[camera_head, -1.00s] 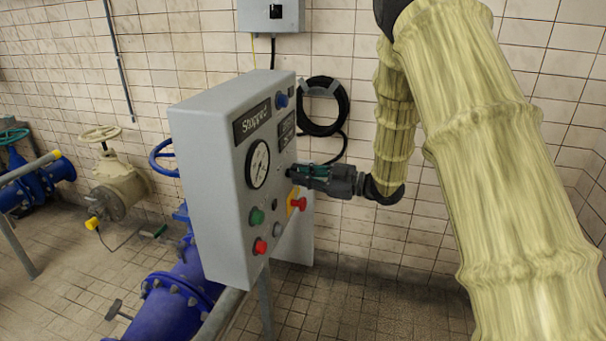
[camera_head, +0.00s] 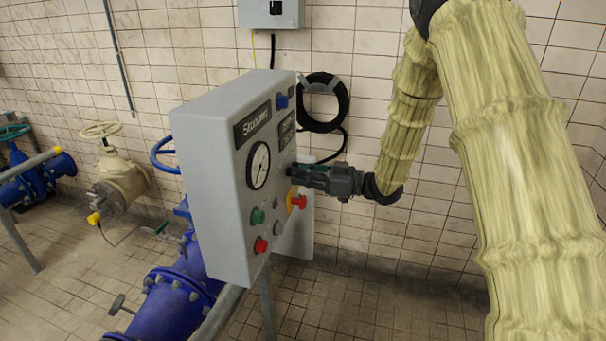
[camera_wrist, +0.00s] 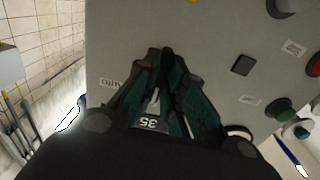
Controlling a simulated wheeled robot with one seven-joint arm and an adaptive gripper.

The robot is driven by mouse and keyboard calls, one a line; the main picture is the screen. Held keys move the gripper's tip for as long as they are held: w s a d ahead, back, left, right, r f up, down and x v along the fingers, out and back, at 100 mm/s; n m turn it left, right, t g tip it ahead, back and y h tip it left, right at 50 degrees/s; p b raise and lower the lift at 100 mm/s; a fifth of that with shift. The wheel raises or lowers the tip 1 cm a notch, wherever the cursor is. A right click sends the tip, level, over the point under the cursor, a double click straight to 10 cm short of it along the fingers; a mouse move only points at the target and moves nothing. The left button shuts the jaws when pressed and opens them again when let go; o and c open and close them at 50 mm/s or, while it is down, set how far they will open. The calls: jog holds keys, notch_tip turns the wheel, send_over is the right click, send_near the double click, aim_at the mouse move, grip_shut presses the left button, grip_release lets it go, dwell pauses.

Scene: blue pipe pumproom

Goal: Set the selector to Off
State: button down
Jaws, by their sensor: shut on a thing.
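The grey control panel (camera_head: 215,185) stands in the middle of the head view, with a display, a round gauge (camera_head: 258,166) and several buttons on its face. My gripper (camera_head: 292,171) reaches in from the right and its fingertips are against the panel face, right of the gauge. In the wrist view the dark green fingers (camera_wrist: 166,62) come together at the panel surface. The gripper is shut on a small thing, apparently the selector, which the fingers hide. An upside-down label reading AUTO (camera_wrist: 112,83) shows just left of the fingers. The selector's setting cannot be seen.
A red emergency button (camera_head: 299,202) on yellow sits just below the gripper. Green (camera_head: 257,216) and red (camera_head: 261,245) buttons are lower left. A blue knob (camera_head: 282,101) is above. A coiled black hose (camera_head: 345,103) hangs on the wall behind. Blue pipes (camera_head: 172,306) run below.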

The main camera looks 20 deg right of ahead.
jog(key=shift+f, duration=0.15)
jog(key=c, duration=1.5)
grip_release()
jog(key=shift+a, duration=0.1)
jog(key=shift+w, duration=0.1)
jog(key=v, duration=1.2)
